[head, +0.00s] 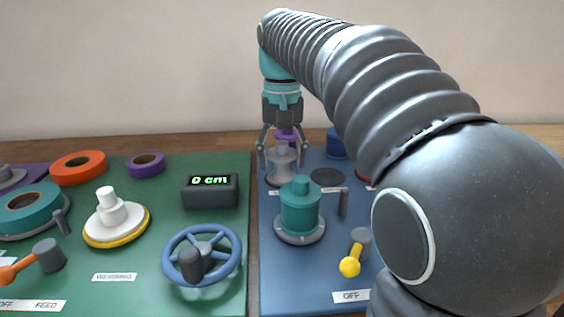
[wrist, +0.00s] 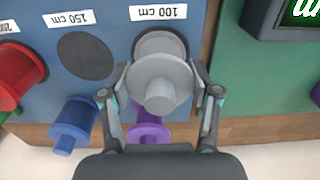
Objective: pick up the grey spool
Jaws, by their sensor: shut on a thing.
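The grey spool (head: 281,160) stands upright at the back left of the blue board, under my gripper (head: 281,149). In the wrist view the grey spool (wrist: 160,77) sits between the two fingers of my gripper (wrist: 161,92), at the place labelled "100 cm". My gripper is shut on it, one finger on each side. A dark round rim shows behind the spool in the wrist view. I cannot tell whether the spool is clear of the board.
A purple spool (wrist: 148,128) is close behind the grey one. A blue spool (wrist: 72,124) and a red spool (wrist: 14,76) are near. A bare dark disc (head: 328,177) lies right of it. A teal spool (head: 300,210) stands in front. The green board (head: 150,215) holds a handwheel (head: 202,255).

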